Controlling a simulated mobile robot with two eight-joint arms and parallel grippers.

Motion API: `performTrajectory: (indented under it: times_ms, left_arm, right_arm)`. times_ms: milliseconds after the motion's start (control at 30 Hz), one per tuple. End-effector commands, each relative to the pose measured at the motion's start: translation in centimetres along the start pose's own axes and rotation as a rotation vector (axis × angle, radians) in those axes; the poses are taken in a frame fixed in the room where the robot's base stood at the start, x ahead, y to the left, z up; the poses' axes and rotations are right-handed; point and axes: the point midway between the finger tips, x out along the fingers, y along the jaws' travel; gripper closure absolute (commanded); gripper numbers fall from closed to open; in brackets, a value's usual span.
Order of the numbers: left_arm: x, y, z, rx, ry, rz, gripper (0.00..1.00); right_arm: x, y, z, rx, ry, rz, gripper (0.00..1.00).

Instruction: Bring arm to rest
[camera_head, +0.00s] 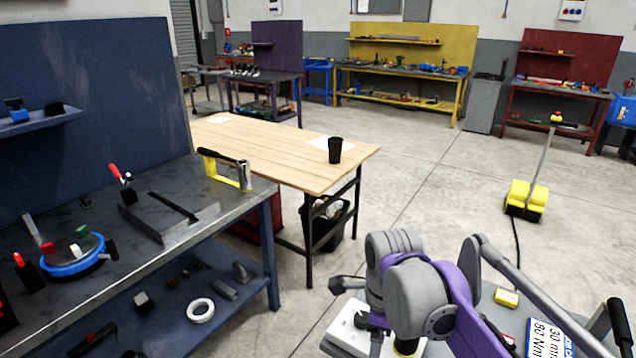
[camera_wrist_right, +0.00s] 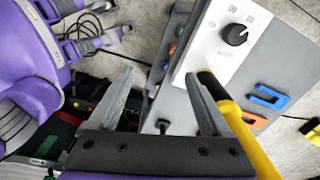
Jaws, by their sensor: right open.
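My right arm (camera_head: 430,290), purple and grey, is bent in the lower middle of the head view, over a grey bench-like unit. Its gripper cannot be made out there. In the right wrist view my right gripper (camera_wrist_right: 160,76) is open, with two grey fingers apart and nothing between them. Beyond the fingers is a grey surface with a white control panel (camera_wrist_right: 222,40) carrying a black knob (camera_wrist_right: 234,34). A yellow bar (camera_wrist_right: 240,125) passes behind the right finger. My left gripper does not show in the head view.
An orange clip (camera_wrist_right: 250,120) and a blue clip (camera_wrist_right: 266,97) lie right of the panel. In the head view a workbench (camera_head: 235,205) with tools stands left, and a wooden table (camera_head: 270,150) with a black cup (camera_head: 335,150) stands behind.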

Motion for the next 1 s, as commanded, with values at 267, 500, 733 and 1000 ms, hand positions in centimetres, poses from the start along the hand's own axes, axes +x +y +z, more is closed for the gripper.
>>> performTrajectory:
  times_ms: [267, 500, 733, 1000]
  left_arm:
    - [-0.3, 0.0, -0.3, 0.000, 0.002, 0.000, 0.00]
    - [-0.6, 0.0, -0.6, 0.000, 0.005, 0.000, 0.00]
    - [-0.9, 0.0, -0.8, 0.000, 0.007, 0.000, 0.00]
    - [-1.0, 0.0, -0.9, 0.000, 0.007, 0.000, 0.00]
  right_arm:
    - [2.2, 2.8, -3.4, -0.485, -0.026, -0.121, 0.18]
    - [5.9, 6.3, -6.9, -1.068, 0.039, -0.281, 0.18]
    - [9.8, 9.7, -9.8, -1.589, 0.197, -0.404, 0.18]
    - [12.0, 11.2, -11.0, -1.854, 0.315, -0.446, 0.18]
